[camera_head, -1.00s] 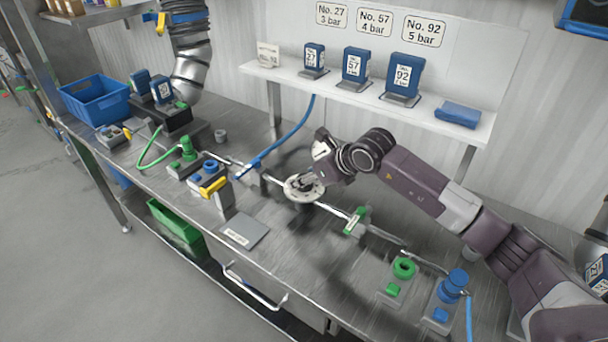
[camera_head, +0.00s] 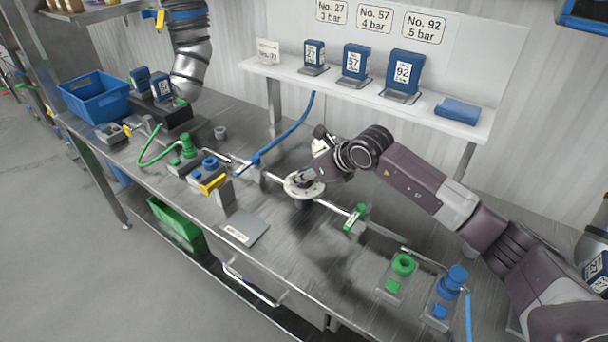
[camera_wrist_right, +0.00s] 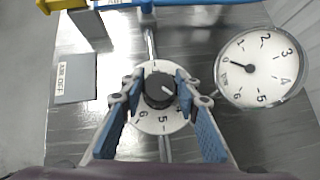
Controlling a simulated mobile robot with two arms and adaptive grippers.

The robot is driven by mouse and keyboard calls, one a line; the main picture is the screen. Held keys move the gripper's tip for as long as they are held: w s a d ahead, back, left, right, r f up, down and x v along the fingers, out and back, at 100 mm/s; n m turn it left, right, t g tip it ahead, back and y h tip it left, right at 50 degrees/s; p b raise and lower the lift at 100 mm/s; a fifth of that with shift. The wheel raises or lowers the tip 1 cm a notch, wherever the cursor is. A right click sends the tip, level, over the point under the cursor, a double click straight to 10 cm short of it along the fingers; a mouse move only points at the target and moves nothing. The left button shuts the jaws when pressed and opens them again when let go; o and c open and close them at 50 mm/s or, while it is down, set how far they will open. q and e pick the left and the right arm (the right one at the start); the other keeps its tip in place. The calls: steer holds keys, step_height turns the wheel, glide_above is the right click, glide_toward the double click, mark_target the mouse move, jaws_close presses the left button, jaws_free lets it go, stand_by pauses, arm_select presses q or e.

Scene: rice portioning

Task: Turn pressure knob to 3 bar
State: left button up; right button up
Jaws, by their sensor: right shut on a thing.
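In the head view the white plate (camera_head: 291,188) lies at the bench middle. My right gripper (camera_wrist_right: 157,87) is shut on the knob, one finger on each side. It also shows from above in the head view (camera_head: 306,178). The fingers hide part of the scale. A light mark shows on the knob's right side. The round gauge (camera_wrist_right: 262,68) has its needle close to the zero end. My left gripper is not in view.
Pipes run across the steel bench (camera_head: 270,262). A green block (camera_head: 354,217), green button unit (camera_head: 403,264) and blue unit (camera_head: 454,281) stand to the right. The back shelf (camera_head: 330,84) carries blue numbered boxes; the wall sign (camera_head: 332,11) reads No. 27, 3 bar.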

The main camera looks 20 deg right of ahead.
steer(key=shift+d+f+n+b, duration=0.15)
steer(key=shift+n+b, duration=0.15)
steer(key=shift+b, duration=0.3)
steer(key=n+g+y+b, duration=0.1)
steer(key=n+b, duration=0.1)
steer(key=b, duration=0.1)
steer(key=n+g+y+b, duration=0.1)
steer(key=n+y+b, duration=0.1)
steer(key=b, duration=0.1)
steer(key=shift+w+n+g, duration=0.1)
steer(key=shift+n+g, duration=0.2)
steer(key=shift+g, duration=0.1)
steer(key=shift+r+n+g+y+b, duration=0.2)
steer(key=shift+n+g+y+b, duration=0.5)
steer(key=shift+n+g+b, duration=0.8)
steer(key=shift+n+t, duration=0.3)
steer(key=o, duration=1.2)
steer(key=v, duration=1.2)
